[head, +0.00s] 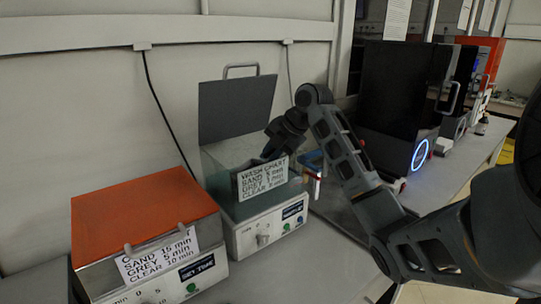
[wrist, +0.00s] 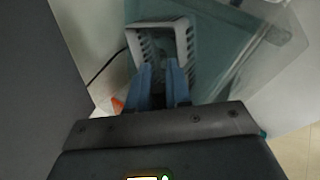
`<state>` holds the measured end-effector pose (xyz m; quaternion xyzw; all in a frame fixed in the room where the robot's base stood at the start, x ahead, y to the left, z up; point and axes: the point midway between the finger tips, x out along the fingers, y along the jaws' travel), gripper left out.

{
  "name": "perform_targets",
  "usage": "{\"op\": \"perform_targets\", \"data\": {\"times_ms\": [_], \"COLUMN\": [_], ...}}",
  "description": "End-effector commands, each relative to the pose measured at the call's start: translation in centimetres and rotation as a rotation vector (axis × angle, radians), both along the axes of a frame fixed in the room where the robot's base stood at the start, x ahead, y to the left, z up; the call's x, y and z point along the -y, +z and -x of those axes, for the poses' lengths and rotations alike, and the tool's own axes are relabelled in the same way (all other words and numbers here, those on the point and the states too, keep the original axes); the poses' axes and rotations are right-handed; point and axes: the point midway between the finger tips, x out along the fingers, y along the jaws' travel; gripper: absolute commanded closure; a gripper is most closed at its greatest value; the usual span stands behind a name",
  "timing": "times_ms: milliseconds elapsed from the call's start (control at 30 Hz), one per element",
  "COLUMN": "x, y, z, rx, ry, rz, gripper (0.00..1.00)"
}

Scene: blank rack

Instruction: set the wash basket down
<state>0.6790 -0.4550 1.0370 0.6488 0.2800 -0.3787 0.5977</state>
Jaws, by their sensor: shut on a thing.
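The wash basket (wrist: 183,42) is a pale, slotted, open-topped box in the wrist view, just beyond my fingertips. My gripper (wrist: 160,68) has blue fingers that meet the basket's near side and are shut on it. In the head view my gripper (head: 268,155) points down into the open wash tank (head: 215,172), behind the wash chart card. The basket is hidden there by the tank front and the card. I cannot tell whether the basket touches the tank floor.
The tank's dark lid (head: 238,108) stands raised behind it. An orange-lidded unit (head: 145,220) is close on the left. A black machine with a blue ring light (head: 400,90) stands to the right. Small bottles (head: 314,180) are beside the tank.

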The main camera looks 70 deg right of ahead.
Motion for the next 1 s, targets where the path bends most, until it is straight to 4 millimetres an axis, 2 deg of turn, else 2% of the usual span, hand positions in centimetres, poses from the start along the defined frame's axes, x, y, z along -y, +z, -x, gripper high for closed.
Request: {"op": "perform_targets", "data": {"times_ms": [67, 100, 333, 567, 767, 1000], "x": [0.0, 0.0, 0.0, 0.0, 0.0, -0.5], "y": [-0.1, -0.1, -0.2, 0.0, 1.7, 6.1], "z": [0.0, 0.0, 0.0, 0.1, 0.4, 3.4], "rx": [-0.002, -0.003, -0.004, -0.003, -0.001, 0.0], "ry": [0.0, -0.001, -0.001, -0.001, -0.002, -0.001], "rz": [-0.002, -0.003, -0.003, -0.005, 0.0, 0.003], "gripper": [1.0, 0.79, 0.57, 0.56, 0.56, 0.56]}}
